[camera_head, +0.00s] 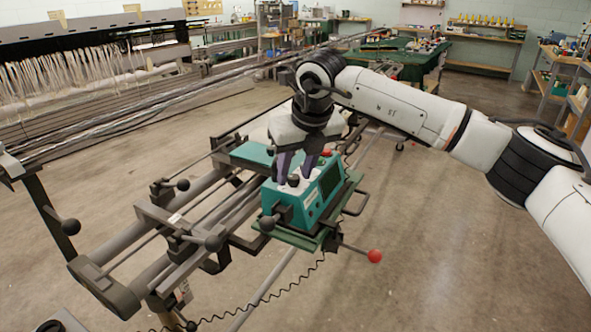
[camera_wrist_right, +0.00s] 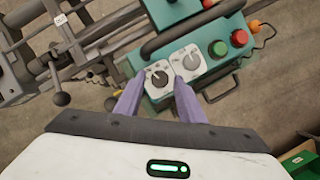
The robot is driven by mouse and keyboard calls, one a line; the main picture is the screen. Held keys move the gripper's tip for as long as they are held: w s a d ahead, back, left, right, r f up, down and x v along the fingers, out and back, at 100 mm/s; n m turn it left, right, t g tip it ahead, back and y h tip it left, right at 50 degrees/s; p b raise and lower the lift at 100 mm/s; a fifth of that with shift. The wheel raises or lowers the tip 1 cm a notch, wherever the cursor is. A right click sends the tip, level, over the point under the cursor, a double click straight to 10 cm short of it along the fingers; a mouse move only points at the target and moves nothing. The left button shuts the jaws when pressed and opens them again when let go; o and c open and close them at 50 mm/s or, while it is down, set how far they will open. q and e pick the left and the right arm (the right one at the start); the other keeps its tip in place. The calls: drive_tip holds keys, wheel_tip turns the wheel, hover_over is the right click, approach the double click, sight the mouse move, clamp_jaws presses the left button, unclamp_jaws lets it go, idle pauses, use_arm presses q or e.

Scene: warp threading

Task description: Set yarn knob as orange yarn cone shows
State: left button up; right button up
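A teal control box (camera_head: 318,203) sits on the machine rail. Its panel in the right wrist view (camera_wrist_right: 211,70) carries two knobs on white plates: a left knob (camera_wrist_right: 159,78) with a dark pointer and a right knob (camera_wrist_right: 187,63), paler. My right gripper (camera_head: 296,175) points down over the box. In the wrist view its purple fingers (camera_wrist_right: 159,79) are apart, one on each side of the left knob; whether they touch it I cannot tell. The plate markings are too small to read. My left gripper is not in view.
A green button (camera_wrist_right: 218,49) and a red button (camera_wrist_right: 239,38) lie beside the knobs. A red-ended lever (camera_head: 375,256) sticks out below the box. Black-knobbed levers (camera_head: 213,242) stand left. Shelves with yellowish cones (camera_head: 483,20) are far back.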

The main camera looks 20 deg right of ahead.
clamp_jaws()
drive_tip(key=shift+d+n+y, duration=0.15)
drive_tip(key=shift+n+y, duration=0.25)
drive_tip(key=shift+n, duration=0.7)
drive_tip(key=shift+d+r+n+g+y+p, duration=0.15)
drive_tip(key=shift+n+g+y+p, duration=0.2)
drive_tip(key=shift+n+p, duration=0.55)
drive_tip(key=shift+w+n+y, duration=0.15)
drive_tip(key=shift+n+y, duration=0.3)
drive_tip(key=shift+n, duration=0.75)
drive_tip(key=shift+n+g+p, duration=0.25)
drive_tip(key=shift+n+p, duration=0.35)
drive_tip(key=shift+n, duration=0.3)
